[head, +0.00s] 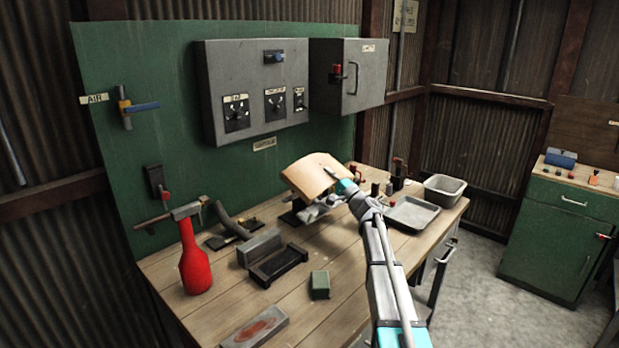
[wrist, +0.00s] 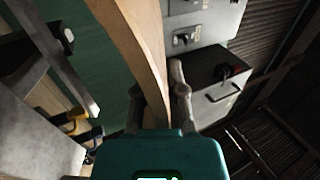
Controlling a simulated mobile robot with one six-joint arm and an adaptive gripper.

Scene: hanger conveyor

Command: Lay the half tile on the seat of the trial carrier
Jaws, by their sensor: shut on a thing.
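The half tile (head: 311,174) is a tan, curved piece held above the workbench in the head view. In the wrist view the half tile (wrist: 147,50) shows edge-on, as a long pale strip running up between the fingers. My gripper (head: 318,208) is shut on its lower edge; its fingers (wrist: 160,107) lie on either side of the strip in the wrist view. A black base (head: 291,218) shows partly below the tile, mostly hidden by it and my gripper. I cannot tell whether it belongs to the trial carrier, and I cannot clearly pick out its seat.
On the bench (head: 335,292) are a red bottle-shaped object (head: 195,262), a black holder (head: 279,266), a green block (head: 320,285), a shallow tray (head: 411,213) and a deeper bin (head: 444,190). Grey control boxes (head: 257,93) hang behind on the green panel. The front of the bench has bare room.

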